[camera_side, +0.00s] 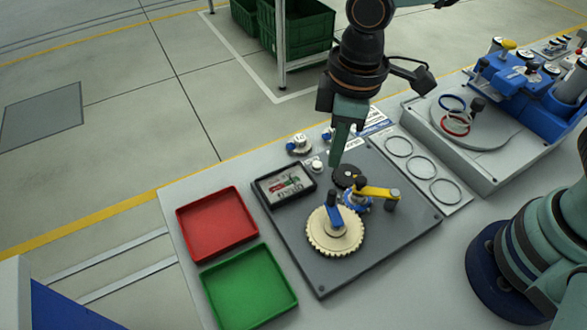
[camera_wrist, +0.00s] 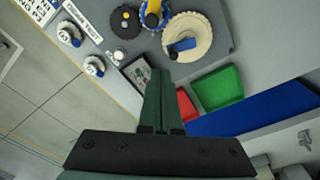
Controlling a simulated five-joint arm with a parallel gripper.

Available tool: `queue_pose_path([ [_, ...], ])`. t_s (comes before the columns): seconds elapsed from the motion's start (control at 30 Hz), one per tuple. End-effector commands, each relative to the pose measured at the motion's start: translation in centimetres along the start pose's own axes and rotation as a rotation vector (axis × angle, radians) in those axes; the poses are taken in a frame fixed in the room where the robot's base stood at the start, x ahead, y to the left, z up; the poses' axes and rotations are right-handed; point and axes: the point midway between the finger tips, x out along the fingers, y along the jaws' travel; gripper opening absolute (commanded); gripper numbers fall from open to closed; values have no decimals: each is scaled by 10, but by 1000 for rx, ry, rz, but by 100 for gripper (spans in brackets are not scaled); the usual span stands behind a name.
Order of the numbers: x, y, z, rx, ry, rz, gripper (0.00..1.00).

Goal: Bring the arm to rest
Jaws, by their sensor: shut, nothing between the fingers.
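My gripper (camera_side: 337,158) hangs over the back of the dark grey plate, its fingers pointing down and shut with nothing between them. In the wrist view my gripper (camera_wrist: 160,78) also shows, with its fingers together. The dark plate (camera_side: 400,222) carries a cream toothed gear (camera_side: 322,241) with a blue handle on it, a blue gear (camera_side: 357,205) beside a yellow crank arm (camera_side: 378,192), and a black gear (camera_side: 345,174). The fingertips are near the black gear in the side view; I cannot tell the exact height above it.
A display box (camera_side: 284,186) sits at the plate's left. A red tray (camera_side: 216,224) and a green tray (camera_side: 248,287) lie further left. Small white-and-blue knobs (camera_side: 299,145) stand behind. A blue machine (camera_side: 535,82) on a grey base is at the right. Green crates (camera_side: 297,27) stand beyond the table.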

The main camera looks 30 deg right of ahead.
Motion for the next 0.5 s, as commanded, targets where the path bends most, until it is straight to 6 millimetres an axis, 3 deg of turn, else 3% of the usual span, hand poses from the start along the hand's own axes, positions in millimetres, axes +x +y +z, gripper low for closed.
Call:
queue_pose_path([
  [0.03, -13, 18, 8, 70, 35, 13, 0],
  [0.2, -52, 69, 44, 318, 142, 65, 0],
  [0.5, -98, 126, 124, 718, 315, 178, 0],
])
